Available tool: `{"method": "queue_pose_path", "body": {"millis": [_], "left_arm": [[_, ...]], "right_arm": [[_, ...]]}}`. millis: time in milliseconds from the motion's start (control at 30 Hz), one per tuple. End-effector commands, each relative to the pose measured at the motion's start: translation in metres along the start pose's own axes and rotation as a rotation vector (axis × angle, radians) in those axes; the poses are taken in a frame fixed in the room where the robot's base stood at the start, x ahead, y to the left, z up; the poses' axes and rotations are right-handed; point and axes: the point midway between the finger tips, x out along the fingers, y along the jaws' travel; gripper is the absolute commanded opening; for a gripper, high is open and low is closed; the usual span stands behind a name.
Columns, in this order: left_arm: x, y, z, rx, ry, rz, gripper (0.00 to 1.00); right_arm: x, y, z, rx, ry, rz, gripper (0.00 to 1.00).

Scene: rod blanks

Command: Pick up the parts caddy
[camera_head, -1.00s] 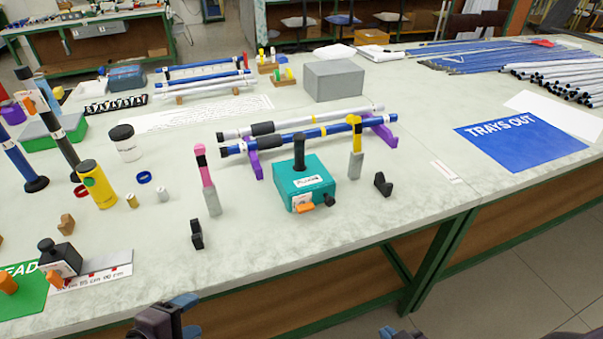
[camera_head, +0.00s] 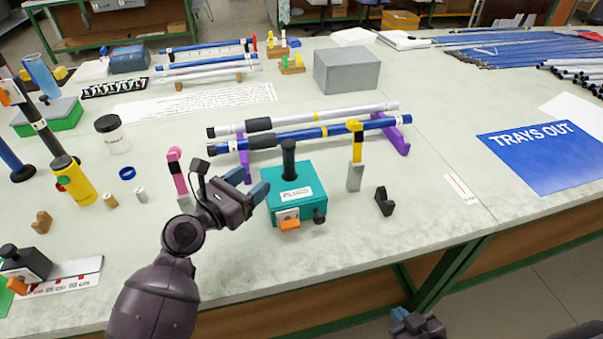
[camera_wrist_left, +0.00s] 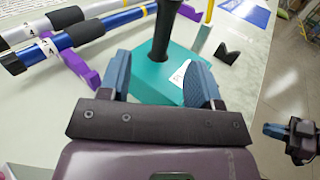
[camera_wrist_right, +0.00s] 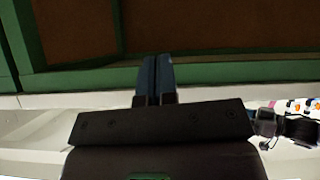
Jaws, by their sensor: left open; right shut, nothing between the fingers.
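The parts caddy, a teal box (camera_head: 297,205) with a black upright handle (camera_head: 289,160), stands on the bench, with an orange piece and a black knob at its front. It also shows in the left wrist view (camera_wrist_left: 150,85), where the handle (camera_wrist_left: 163,35) rises beyond and between the fingers. My left gripper (camera_head: 254,182) is open and empty, just left of the caddy; I cannot tell whether a finger touches it. My right gripper (camera_head: 400,313) is low at the bench's front edge, away from the caddy. In the right wrist view its fingers (camera_wrist_right: 155,70) are together and empty.
Behind the caddy, blue and white rods (camera_head: 330,130) lie on purple stands (camera_head: 397,140). A pink-topped post (camera_head: 177,170) is close to my left gripper. A yellow-topped post (camera_head: 355,160) and a black block (camera_head: 384,202) stand right of the caddy. Bench space in front is clear.

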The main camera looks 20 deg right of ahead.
Motion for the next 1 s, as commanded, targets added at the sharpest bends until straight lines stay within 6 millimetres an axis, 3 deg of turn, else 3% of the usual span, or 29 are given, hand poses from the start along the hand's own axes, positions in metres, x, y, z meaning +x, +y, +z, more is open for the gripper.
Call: {"method": "queue_pose_path", "body": {"millis": [167, 400, 733, 1000], "left_arm": [[0.008, 0.001, 0.001, -0.02, -0.006, 0.001, 0.58], [0.041, 0.0, 0.0, -0.02, -0.005, 0.0, 0.58], [0.065, -0.002, 0.002, -0.017, -0.005, 0.0, 0.58], [0.099, -0.008, 0.002, -0.02, -0.005, 0.0, 0.58]], "right_arm": [[-0.002, -0.002, 0.005, 0.008, -0.009, 0.001, 0.0], [-0.001, -0.007, 0.012, 0.022, -0.022, -0.001, 0.0], [0.003, -0.006, 0.009, 0.016, -0.016, -0.004, 0.0], [0.006, -0.005, 0.014, 0.002, -0.022, -0.007, 0.0]]}}
